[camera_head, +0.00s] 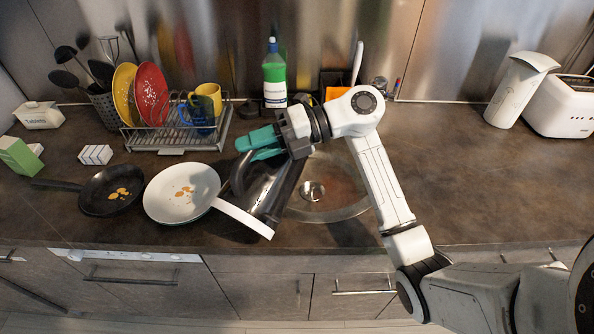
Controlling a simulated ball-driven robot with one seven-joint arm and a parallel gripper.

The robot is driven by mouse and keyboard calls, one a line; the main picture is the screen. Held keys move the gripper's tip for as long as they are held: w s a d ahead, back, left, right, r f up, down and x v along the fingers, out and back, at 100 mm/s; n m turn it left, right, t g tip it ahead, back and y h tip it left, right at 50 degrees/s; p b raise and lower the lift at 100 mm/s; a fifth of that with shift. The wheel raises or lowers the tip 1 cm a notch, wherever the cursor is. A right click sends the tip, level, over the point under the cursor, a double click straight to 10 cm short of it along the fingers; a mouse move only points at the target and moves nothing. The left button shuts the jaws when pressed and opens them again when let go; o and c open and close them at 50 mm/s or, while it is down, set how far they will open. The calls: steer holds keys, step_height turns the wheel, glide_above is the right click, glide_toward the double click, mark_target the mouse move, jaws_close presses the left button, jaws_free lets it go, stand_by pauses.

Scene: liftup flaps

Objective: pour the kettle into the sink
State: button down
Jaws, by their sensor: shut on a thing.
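The kettle (268,193) is a dark, shiny metal vessel at the left edge of the sink. It appears tilted, and my arm's end partly covers it. My gripper (262,142), with teal fingers, is above the kettle and shut on it; the exact grip point on the handle is hard to see. The round sink (335,190) is set into the counter just right of the kettle, with its drain showing. No water is visible.
A white pan (165,195) with a white handle lies close left of the kettle, and a black pan (95,205) is further left. A dish rack (180,138), a green bottle (274,80) and a toaster (565,107) stand behind.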

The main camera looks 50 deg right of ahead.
mark_target(236, 170)
steer(key=a, duration=0.1)
steer(key=a+r+n+h, duration=0.1)
steer(key=a+h, duration=0.1)
steer(key=a, duration=0.1)
steer(key=shift+s+r+n, duration=0.3)
steer(key=shift+r+n, duration=0.05)
steer(key=shift+n, duration=0.05)
steer(key=a+f+n+h+b, duration=0.1)
steer(key=b, duration=0.1)
steer(key=shift+s+a+f+g+h+b, duration=0.1)
steer(key=shift+a+f+g+h+b, duration=0.2)
steer(key=shift+f+h+b, duration=0.1)
steer(key=shift+s+a+r+n+h, duration=0.15)
steer(key=shift+a+n+h, duration=0.1)
steer(key=shift+a+h, duration=0.15)
steer(key=shift+w+a+r+n+h, duration=0.15)
steer(key=shift+a+n+h, duration=0.15)
steer(key=shift+a, duration=0.2)
steer(key=a+f+n+h+b, duration=0.3)
steer(key=a+f+h+b, duration=0.2)
steer(key=f+b, duration=0.3)
steer(key=shift+s+a+f+h+b, duration=0.25)
steer(key=shift+s+a+h+b, duration=0.2)
steer(key=shift+b, duration=0.7)
